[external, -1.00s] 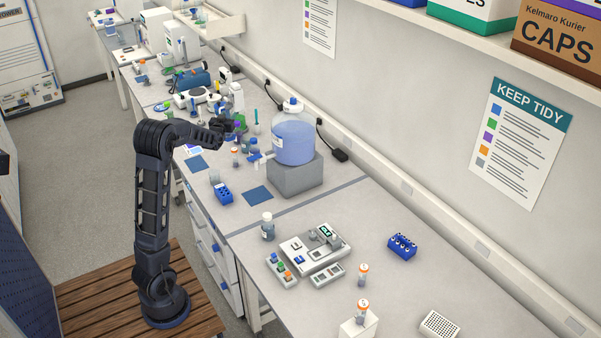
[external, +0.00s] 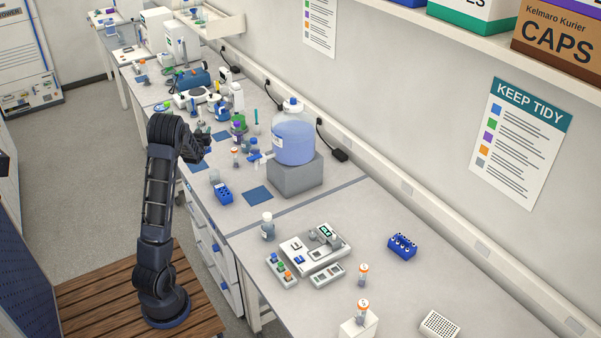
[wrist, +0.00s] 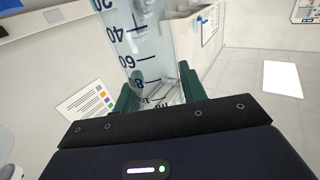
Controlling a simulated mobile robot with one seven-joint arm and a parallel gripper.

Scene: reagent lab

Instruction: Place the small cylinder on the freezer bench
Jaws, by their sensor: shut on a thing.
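The small cylinder (wrist: 135,45) is clear, with dark graduation marks and numbers that read upside down in the wrist view. My gripper (wrist: 161,92) is shut on it, with one teal finger on each side. In the external view my gripper (external: 203,150) is drawn back close to my upper arm, by the front edge of the long bench. The cylinder cannot be made out there. A far bench (external: 103,35) stands at the back left; I cannot tell whether it is the freezer bench.
A white cabinet (external: 28,60) stands at the back left. The grey floor (external: 80,150) left of the bench is clear.

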